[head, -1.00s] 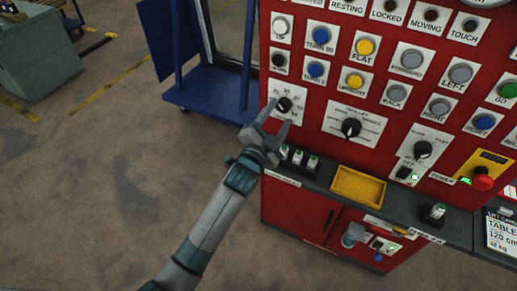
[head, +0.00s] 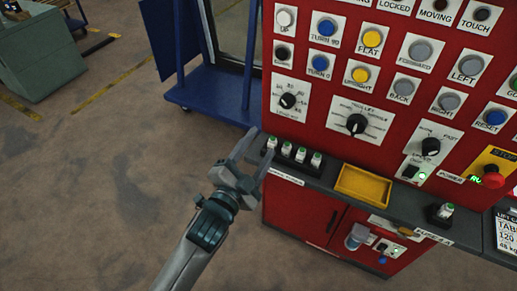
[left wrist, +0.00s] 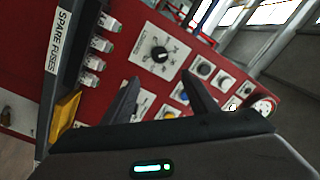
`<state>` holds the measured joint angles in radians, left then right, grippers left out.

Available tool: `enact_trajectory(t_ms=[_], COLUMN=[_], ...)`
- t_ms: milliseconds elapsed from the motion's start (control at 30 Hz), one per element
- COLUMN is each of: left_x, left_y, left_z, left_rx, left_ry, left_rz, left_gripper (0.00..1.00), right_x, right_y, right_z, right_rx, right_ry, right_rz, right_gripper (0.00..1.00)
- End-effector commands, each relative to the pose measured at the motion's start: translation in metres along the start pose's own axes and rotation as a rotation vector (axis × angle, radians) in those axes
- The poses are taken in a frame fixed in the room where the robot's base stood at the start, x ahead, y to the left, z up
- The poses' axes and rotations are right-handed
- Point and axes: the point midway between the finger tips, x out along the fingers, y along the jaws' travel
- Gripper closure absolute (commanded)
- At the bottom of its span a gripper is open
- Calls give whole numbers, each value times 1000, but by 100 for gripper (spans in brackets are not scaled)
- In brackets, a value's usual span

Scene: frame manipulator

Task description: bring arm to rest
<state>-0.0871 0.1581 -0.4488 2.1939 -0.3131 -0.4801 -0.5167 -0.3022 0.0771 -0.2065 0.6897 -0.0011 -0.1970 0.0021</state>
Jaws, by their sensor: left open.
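My left gripper (head: 252,152) is open and empty in the head view, in front of the left edge of the red control panel (head: 310,115). Its fingers point up toward the panel, below and left of a black rotary knob (head: 288,100). In the left wrist view, its two dark fingers (left wrist: 162,98) stand apart with nothing between them, and a black knob (left wrist: 159,54) shows beyond them. I cannot tell whether the fingers touch anything. My right gripper is in neither view.
A dark shelf with several spare fuses (head: 300,155) and a yellow tray (head: 362,184) juts out below the panel. A red emergency button (head: 493,176) is at the right. A blue cart (head: 215,100) stands behind left.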

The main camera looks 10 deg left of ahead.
Motion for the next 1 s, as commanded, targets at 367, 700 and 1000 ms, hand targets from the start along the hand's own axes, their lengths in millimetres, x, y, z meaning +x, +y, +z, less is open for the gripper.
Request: enact_trajectory(t_ms=[367,700,1000], left_x=[0,4,-3], left_y=[0,20,118], left_z=[0,20,123], left_rx=[0,-22,-146], left_ry=[0,-40,-239], left_rz=[0,37,203], left_gripper=[47,47,47], right_x=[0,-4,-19], right_y=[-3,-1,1], right_z=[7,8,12], right_rx=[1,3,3], right_ry=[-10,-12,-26], right_rz=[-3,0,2], right_gripper=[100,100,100])
